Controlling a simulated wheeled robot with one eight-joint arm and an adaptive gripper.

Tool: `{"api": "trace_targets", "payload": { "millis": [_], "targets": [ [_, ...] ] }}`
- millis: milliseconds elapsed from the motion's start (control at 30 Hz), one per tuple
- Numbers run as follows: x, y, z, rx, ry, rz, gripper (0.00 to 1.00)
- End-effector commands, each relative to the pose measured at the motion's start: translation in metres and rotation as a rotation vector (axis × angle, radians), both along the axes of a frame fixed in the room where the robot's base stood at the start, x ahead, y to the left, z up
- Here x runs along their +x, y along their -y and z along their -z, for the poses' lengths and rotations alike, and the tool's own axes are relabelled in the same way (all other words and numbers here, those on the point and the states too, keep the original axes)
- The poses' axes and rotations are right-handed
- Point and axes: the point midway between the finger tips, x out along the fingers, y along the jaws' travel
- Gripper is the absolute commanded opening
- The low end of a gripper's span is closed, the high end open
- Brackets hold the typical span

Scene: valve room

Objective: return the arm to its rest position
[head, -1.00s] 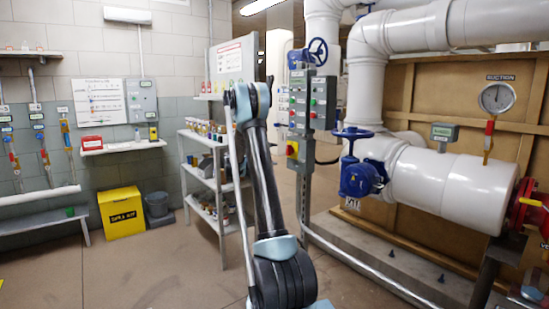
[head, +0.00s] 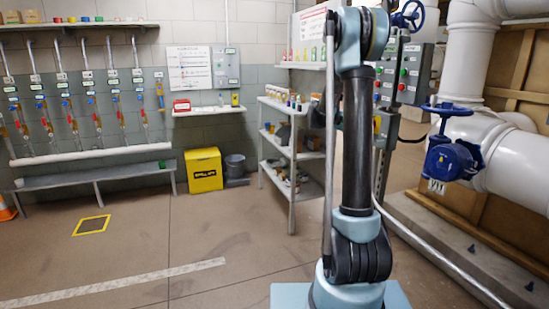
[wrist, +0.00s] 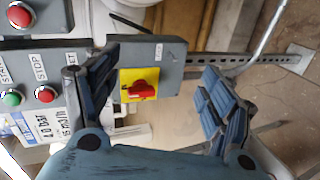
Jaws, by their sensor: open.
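My gripper (wrist: 155,95) is open in the wrist view, its two dark ridged fingers spread apart with nothing between them. Beyond the fingers is a grey box (wrist: 172,58) with a red rotary switch (wrist: 142,91) on a yellow plate. I cannot tell the distance to it, and no contact shows. In the head view my arm (head: 356,150) stands folded and nearly upright, right of centre. The gripper itself is not visible there.
Behind my arm is a control panel (head: 413,72) on a post, beside a blue valve (head: 450,155) and white pipes. A shelf rack (head: 292,150) stands left of the arm. A yellow box (head: 204,171) is by the wall. The left floor is mostly clear.

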Motion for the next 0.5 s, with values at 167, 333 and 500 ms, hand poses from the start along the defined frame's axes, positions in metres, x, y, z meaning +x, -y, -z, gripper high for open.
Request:
{"api": "trace_targets", "payload": {
  "millis": [167, 333, 500],
  "targets": [
    [-0.051, -0.009, -0.002, 0.112, -0.007, 0.009, 0.75],
    [-0.098, -0.02, 0.002, 0.218, -0.014, 0.017, 0.75],
    [-0.146, -0.033, 0.01, 0.325, -0.022, 0.024, 0.75]
  ]
}}
